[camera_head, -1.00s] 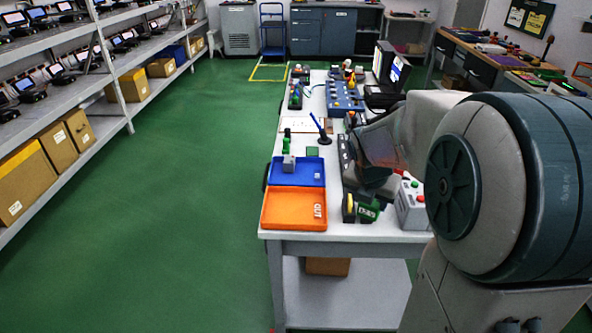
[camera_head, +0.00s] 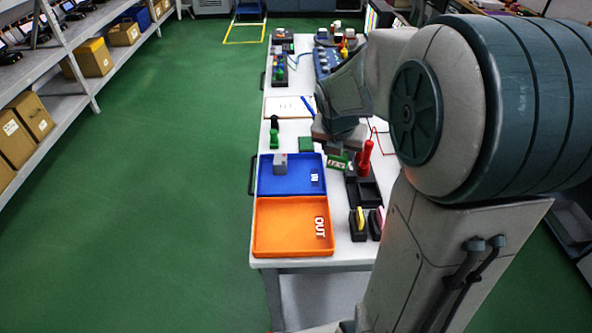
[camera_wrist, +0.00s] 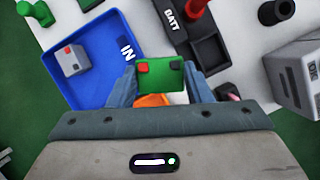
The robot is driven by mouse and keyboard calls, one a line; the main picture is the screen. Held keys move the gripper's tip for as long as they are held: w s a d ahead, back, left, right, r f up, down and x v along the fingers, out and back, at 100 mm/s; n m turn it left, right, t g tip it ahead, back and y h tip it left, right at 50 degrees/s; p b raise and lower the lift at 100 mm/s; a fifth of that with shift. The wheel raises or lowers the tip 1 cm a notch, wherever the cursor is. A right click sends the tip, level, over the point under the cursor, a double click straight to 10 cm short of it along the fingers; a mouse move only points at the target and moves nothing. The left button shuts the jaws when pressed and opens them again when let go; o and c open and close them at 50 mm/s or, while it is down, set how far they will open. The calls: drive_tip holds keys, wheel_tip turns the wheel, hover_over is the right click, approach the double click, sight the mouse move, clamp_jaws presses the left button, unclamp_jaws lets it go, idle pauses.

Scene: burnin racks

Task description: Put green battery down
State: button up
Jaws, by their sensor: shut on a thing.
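The green battery (camera_head: 337,162) is between the fingers of my gripper (camera_head: 337,150), which is shut on it. In the wrist view the battery (camera_wrist: 160,76) shows its top with a red and a black terminal, between both fingers. It hangs over the table between the blue IN tray (camera_head: 262,180) and the black BATT rack (camera_head: 368,192). I cannot tell its exact height. The blue tray (camera_wrist: 98,103) holds a grey battery (camera_wrist: 70,61); this also stands in the head view (camera_head: 280,163). A red battery or handle (camera_head: 366,160) stands at the rack; its base is partly hidden.
The orange OUT tray (camera_head: 290,253) is empty, at the near table end. Black tools with yellow and pink parts (camera_head: 358,226) stand to its right. A clipboard (camera_head: 288,107) and a green square (camera_head: 306,144) lie beyond the blue tray. A grey box (camera_wrist: 298,75) is right of the rack.

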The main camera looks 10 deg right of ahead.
drive_tip(key=w+a+f, duration=0.1)
drive_tip(key=a, duration=0.1)
drive_tip(key=w+a+f, duration=0.1)
drive_tip(key=a+f, duration=0.1)
drive_tip(key=a, duration=0.1)
drive_tip(key=w+a+f+b, duration=0.1)
drive_tip(key=a+f, duration=0.1)
drive_tip(key=a, duration=0.1)
drive_tip(key=shift+w+f, duration=0.25)
drive_tip(key=shift+w, duration=0.15)
drive_tip(key=shift+f+b, duration=0.5)
drive_tip(key=shift+f, duration=1.45)
drive_tip(key=shift+f, duration=0.1)
drive_tip(key=o, duration=1.1)
